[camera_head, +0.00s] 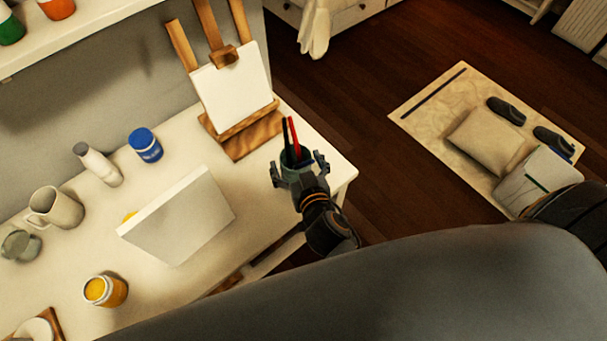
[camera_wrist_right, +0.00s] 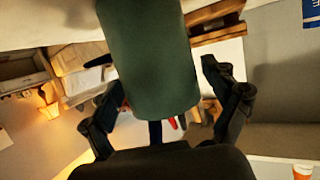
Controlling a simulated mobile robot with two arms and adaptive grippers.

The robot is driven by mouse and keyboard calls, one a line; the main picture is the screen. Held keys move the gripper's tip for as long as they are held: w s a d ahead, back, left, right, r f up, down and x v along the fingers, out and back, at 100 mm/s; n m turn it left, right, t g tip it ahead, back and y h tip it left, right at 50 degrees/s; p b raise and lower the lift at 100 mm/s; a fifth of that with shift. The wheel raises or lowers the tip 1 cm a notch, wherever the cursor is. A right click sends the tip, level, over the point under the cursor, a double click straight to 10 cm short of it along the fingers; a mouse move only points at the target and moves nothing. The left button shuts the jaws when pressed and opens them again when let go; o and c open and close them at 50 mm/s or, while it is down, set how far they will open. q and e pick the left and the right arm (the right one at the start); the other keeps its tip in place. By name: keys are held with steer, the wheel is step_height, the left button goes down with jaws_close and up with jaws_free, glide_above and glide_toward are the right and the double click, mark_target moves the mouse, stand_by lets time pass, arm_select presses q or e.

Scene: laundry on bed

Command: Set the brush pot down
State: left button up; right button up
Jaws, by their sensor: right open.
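The dark green brush pot (camera_head: 296,158) is near the right end of the white table, with a red brush and dark brushes sticking up. My right gripper (camera_head: 298,170) is open, its two fingers spread on either side of the pot. In the right wrist view, the pot (camera_wrist_right: 150,60) fills the middle between the open fingers (camera_wrist_right: 168,105), with gaps visible on both sides. Its base is cut off there, and my gripper hides its lower part in the head view, so I cannot tell whether it touches the table. My left gripper is not in view.
A wooden easel with a white canvas (camera_head: 232,88) stands just behind the pot. The white table (camera_head: 185,285) also holds a tilted white panel (camera_head: 180,218), a blue jar (camera_head: 145,146), a white bottle (camera_head: 99,165), a pitcher (camera_head: 55,208) and a yellow jar (camera_head: 105,291). The table's right edge is close.

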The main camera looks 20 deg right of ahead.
steer(key=b+v, duration=0.2)
steer(key=v, duration=0.9)
steer(key=shift+s, duration=0.45)
steer(key=shift+d, duration=0.1)
